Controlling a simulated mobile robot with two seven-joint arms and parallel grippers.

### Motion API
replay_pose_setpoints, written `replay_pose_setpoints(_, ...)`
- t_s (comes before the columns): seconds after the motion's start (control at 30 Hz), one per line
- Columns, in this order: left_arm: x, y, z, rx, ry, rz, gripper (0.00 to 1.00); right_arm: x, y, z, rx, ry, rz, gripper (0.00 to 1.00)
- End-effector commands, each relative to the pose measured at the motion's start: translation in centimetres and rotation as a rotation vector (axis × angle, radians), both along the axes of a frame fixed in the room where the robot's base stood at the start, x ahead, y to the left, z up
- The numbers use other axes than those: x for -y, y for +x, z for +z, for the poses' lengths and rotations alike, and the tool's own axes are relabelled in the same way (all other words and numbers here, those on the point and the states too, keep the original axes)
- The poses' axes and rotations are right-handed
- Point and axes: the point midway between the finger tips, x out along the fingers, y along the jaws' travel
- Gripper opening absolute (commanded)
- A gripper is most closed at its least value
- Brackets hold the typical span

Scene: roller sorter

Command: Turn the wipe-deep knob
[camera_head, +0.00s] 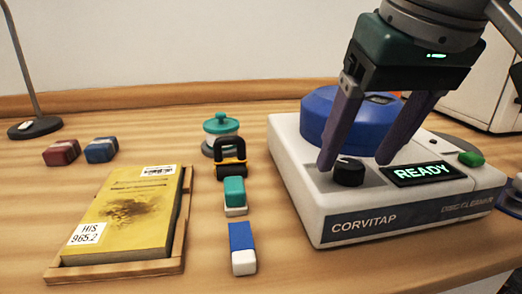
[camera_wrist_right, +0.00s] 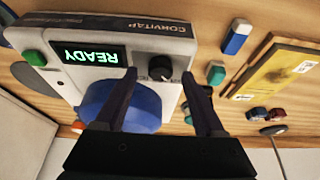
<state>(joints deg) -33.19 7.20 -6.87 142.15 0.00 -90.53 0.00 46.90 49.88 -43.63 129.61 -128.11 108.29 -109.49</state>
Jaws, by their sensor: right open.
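The black knob (camera_head: 349,172) sits on the front of the white CORVITAP machine (camera_head: 312,222), left of a lit display (camera_head: 423,172) reading READY. My right gripper (camera_head: 355,164) comes down from above with its purple fingers open, one on each side of the knob. In the right wrist view the knob (camera_wrist_right: 160,67) shows between the two fingertips (camera_wrist_right: 159,74), with gaps beside it. I cannot tell whether either finger touches the machine. Marks around the knob are too small to read. My left gripper is not in view.
The machine also carries a blue round part (camera_head: 318,125) behind the fingers and a green button (camera_head: 471,159) at right. Left of it stand erasers (camera_head: 242,248), a black-handled roller (camera_head: 231,160), a teal-lidded pot (camera_head: 221,124) and a yellow book (camera_head: 125,215) in a wooden tray.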

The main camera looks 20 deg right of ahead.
Motion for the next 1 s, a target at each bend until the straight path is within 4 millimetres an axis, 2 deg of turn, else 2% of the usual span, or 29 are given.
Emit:
replay_pose_setpoints(0.13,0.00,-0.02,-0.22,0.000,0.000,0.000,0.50,0.08,0.41,-1.16,-0.001,0.000,0.001,0.71)
replay_pose_setpoints(0.43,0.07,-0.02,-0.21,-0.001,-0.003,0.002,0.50,0.07,0.50,-1.29,0.000,0.001,0.002,0.70)
replay_pose_setpoints(1.0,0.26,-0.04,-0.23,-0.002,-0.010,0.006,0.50,0.09,0.49,-1.25,0.000,0.001,0.001,0.06)
